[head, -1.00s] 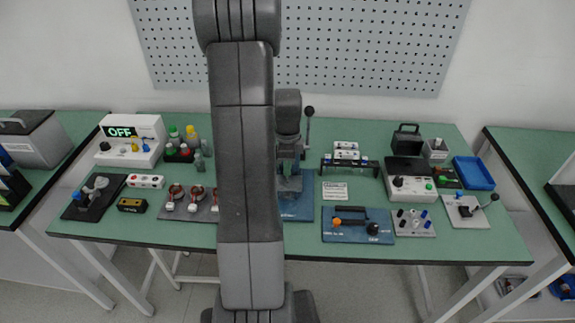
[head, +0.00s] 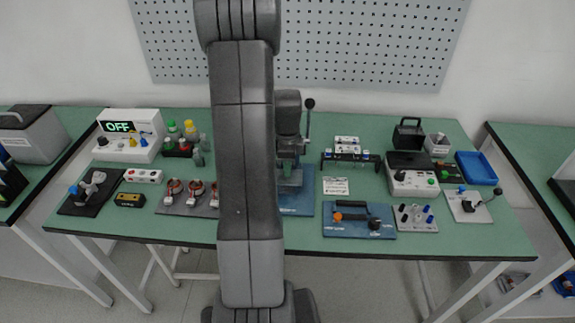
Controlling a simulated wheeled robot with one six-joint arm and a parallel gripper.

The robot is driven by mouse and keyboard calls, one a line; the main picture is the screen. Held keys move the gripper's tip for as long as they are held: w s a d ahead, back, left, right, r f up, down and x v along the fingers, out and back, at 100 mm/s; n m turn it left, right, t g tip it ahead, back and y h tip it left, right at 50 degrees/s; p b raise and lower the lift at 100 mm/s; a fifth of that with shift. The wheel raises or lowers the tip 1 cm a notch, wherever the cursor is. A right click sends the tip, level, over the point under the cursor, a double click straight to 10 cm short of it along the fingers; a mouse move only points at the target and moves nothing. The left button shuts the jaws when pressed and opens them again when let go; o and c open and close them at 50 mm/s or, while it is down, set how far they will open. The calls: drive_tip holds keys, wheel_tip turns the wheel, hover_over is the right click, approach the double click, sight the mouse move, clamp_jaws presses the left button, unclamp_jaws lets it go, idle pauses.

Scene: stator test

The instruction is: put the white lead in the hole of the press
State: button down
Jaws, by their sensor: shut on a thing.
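The press (head: 288,108) stands in the middle of the bench, just right of my arm. It is a dark grey column with a black-knobbed lever (head: 309,104) on its right, on a blue base plate (head: 297,204). My arm covers the left part of the press, and its hole cannot be made out. My gripper is hidden behind my own arm. The white lead cannot be picked out in the head view.
Left of my arm are a box reading OFF (head: 130,135), several bottles and a plate of copper-wound parts (head: 185,197). On the right are a blue plate with a black handle (head: 358,221), a control box (head: 411,175) and a blue tray (head: 476,168).

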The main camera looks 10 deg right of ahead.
drive_tip(key=shift+f, duration=0.5)
drive_tip(key=c, duration=1.3)
unclamp_jaws()
drive_tip(key=shift+r, duration=0.1)
wheel_tip(320, 180, up, 14)
drive_tip(key=b, duration=0.1)
drive_tip(key=shift+f, duration=0.2)
